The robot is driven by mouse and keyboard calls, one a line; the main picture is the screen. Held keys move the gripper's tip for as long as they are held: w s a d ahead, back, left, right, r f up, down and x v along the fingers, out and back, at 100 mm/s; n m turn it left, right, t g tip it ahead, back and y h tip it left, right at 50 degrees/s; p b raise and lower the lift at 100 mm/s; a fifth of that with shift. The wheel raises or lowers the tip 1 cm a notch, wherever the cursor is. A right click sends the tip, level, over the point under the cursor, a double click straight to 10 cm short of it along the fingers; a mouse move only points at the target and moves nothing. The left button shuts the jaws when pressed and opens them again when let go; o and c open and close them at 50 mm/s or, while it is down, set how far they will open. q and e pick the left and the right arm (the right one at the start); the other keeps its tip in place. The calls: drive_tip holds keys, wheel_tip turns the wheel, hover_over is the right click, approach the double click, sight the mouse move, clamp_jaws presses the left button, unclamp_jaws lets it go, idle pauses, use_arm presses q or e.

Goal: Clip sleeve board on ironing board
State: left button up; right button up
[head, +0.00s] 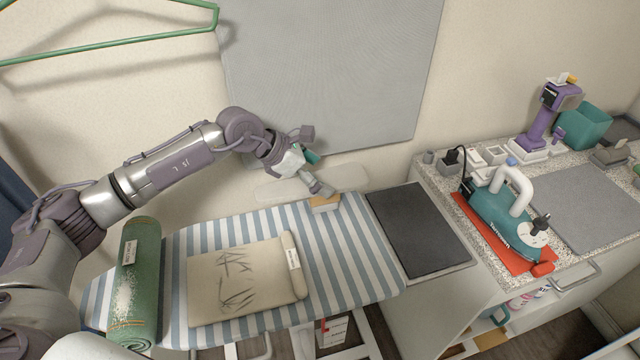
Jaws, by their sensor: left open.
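The ironing board (345,245) has a blue and white striped cover and lies across the lower middle of the head view. A long pale board with rounded ends (348,178), which looks like the sleeve board, is at the ironing board's back edge by the wall. A small tan block (325,204) sits at that edge just in front of it; I cannot tell whether it is joined to either board. My left gripper (311,161) is open, above and partly in front of the pale board. Its lower finger is close to the tan block; contact is unclear. My right gripper is out of view.
A beige folded cloth with a rolled edge (235,282) and a green roll (138,280) lie on the ironing board. A dark pad (418,229) is at its right end. A teal iron (500,220) on a red mat stands on the right counter.

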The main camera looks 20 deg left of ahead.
use_arm(q)
wheel_tip(320, 180, up, 7)
drive_tip(key=shift+f, duration=0.2)
idle(0.4)
